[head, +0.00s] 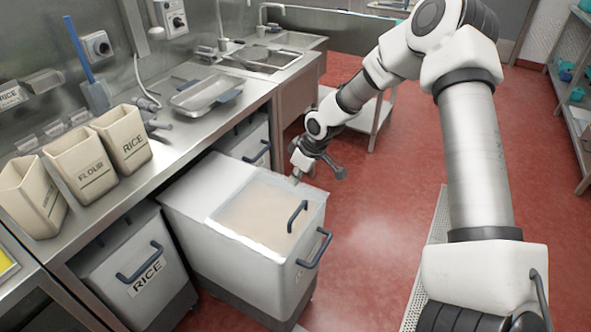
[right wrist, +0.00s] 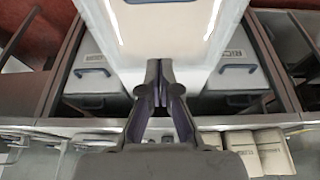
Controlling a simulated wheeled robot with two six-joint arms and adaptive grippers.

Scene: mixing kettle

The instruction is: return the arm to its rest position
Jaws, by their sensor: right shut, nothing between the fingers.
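My right arm comes in from the right side of the head view and reaches over a white wheeled bin. Its gripper (head: 318,163) is just behind the bin's far right corner in the picture, small and partly edge-on. In the right wrist view the two dark fingers (right wrist: 159,90) are together with nothing between them, in front of the white bin (right wrist: 165,55). The bin (head: 185,200) has a clear lid (head: 262,212) with a dark handle, and pale contents show beneath it. I cannot tell whether the gripper touches the bin. My left gripper is not in view.
A steel counter (head: 190,150) runs along the left with beige RICE (head: 122,140) and FLOUR (head: 80,165) containers and a steel tray (head: 205,95). A RICE bin (head: 140,275) stands under it. Red floor (head: 370,215) is open to the right; a shelf (head: 575,100) stands far right.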

